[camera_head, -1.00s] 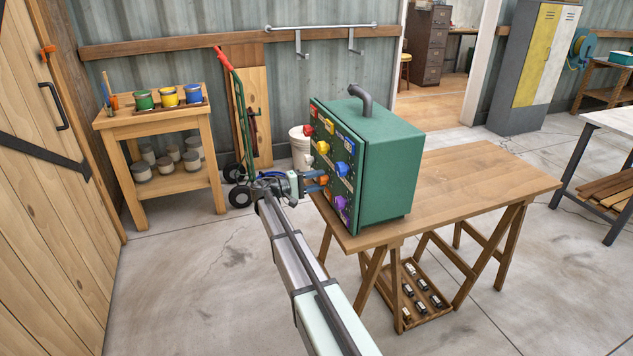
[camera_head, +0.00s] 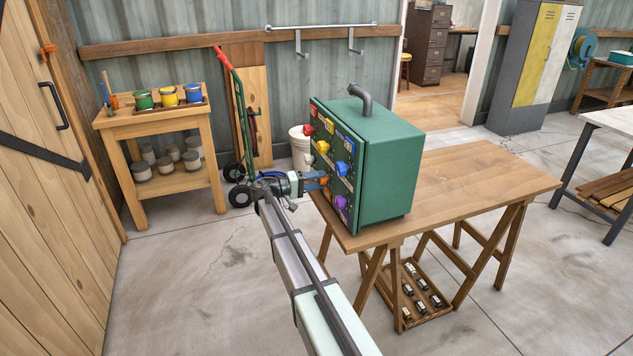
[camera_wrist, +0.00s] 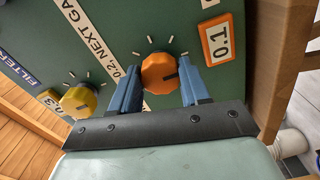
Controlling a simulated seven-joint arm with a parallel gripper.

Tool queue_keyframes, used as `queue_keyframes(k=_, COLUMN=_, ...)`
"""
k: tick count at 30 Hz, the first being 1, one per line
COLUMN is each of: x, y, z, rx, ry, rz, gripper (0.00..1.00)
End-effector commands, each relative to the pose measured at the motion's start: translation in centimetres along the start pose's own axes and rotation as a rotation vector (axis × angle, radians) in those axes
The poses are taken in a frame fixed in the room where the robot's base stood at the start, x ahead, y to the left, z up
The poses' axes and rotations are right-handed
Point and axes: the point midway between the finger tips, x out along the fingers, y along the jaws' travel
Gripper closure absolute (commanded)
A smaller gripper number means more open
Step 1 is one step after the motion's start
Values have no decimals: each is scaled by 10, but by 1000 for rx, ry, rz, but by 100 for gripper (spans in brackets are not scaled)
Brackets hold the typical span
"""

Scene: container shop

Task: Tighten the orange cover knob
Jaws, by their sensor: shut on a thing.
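The orange knob (camera_wrist: 159,73) sits on the green panel of a box, seen close up in the wrist view. It carries a dark pointer line, and white tick marks ring it. An orange-framed label reading 0.1 (camera_wrist: 216,39) is to its right. My gripper (camera_wrist: 160,82) has its two blue fingers on either side of the knob, shut on it. In the head view my gripper (camera_head: 322,181) reaches the front panel of the green box (camera_head: 390,165) from the left. The knob is mostly hidden by the fingers there.
A yellow knob (camera_wrist: 79,101) is close to the left finger in the wrist view. Red, blue and purple knobs share the panel in the head view. The box stands on a wooden table (camera_head: 480,180). A side table with paint pots (camera_head: 150,118) is at the left.

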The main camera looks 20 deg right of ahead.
Motion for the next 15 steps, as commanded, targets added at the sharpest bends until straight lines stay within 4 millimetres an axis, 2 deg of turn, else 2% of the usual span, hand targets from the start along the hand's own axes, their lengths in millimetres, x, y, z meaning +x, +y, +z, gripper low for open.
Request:
queue_keyframes(k=2, x=1, y=0, z=0, rx=2, ry=-1, rz=0, gripper=84)
queue_keyframes(k=3, x=1, y=0, z=0, rx=2, ry=-1, rz=0, gripper=53)
queue_keyframes(k=11, x=0, y=0, z=0, rx=1, ry=-1, rz=0, gripper=29)
queue_keyframes(k=15, x=0, y=0, z=0, rx=0, ry=0, rz=0, gripper=29)
